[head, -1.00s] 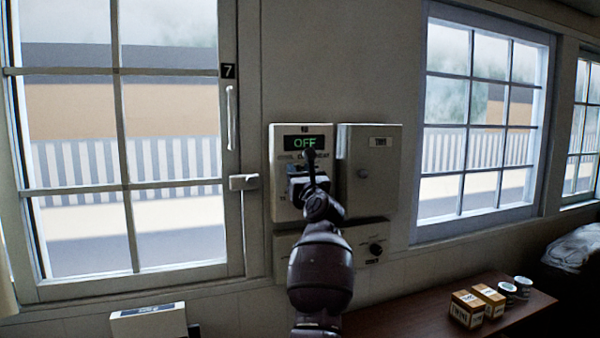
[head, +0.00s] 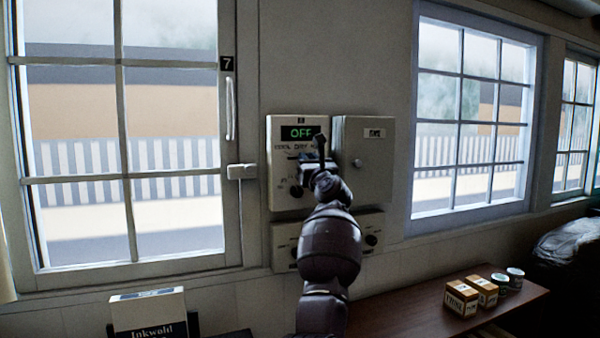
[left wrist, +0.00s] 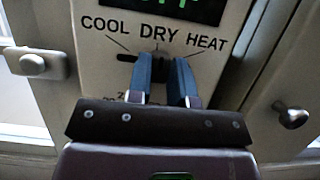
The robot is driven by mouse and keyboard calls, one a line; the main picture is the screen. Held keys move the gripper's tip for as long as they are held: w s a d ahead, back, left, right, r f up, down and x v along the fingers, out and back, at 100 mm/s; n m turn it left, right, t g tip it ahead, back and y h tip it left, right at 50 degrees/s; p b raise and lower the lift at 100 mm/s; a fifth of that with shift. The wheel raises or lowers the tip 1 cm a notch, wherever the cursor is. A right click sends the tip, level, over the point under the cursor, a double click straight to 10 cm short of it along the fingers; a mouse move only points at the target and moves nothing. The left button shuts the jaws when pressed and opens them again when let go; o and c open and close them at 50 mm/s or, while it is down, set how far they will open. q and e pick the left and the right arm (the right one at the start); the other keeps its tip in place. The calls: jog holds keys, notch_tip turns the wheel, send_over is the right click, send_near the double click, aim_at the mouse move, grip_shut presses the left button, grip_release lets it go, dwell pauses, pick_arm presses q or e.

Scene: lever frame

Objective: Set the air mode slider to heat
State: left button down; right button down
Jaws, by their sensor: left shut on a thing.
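The air mode slider (left wrist: 160,62) is a small dark knob in a horizontal slot below the labels COOL, DRY and HEAT, on a pale wall panel (head: 282,168). It sits about under DRY, and the bare slot shows on its left. My left gripper (left wrist: 163,75) is shut on it, with one blue finger on each side. In the head view my left gripper (head: 318,162) covers the slider and the HEAT end of the labels. The panel's display (head: 299,132) reads OFF in green. My right gripper is not in view.
A pale box with a knob (head: 374,185) adjoins the panel on the right. A lower panel (head: 284,248) with knobs is below. A window latch (head: 241,171) is to the left. Small boxes (head: 461,298) and cups (head: 515,278) stand on a dark table (head: 400,312).

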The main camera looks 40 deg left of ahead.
pick_arm(q)
jog(key=shift+w+d+r+b, duration=0.1)
jog(key=shift+w+d+b, duration=0.25)
jog(key=shift+w, duration=0.25)
jog(key=shift+w+d+r+b, duration=0.1)
jog(key=shift+w+d+b, duration=0.25)
jog(key=shift+w, duration=0.2)
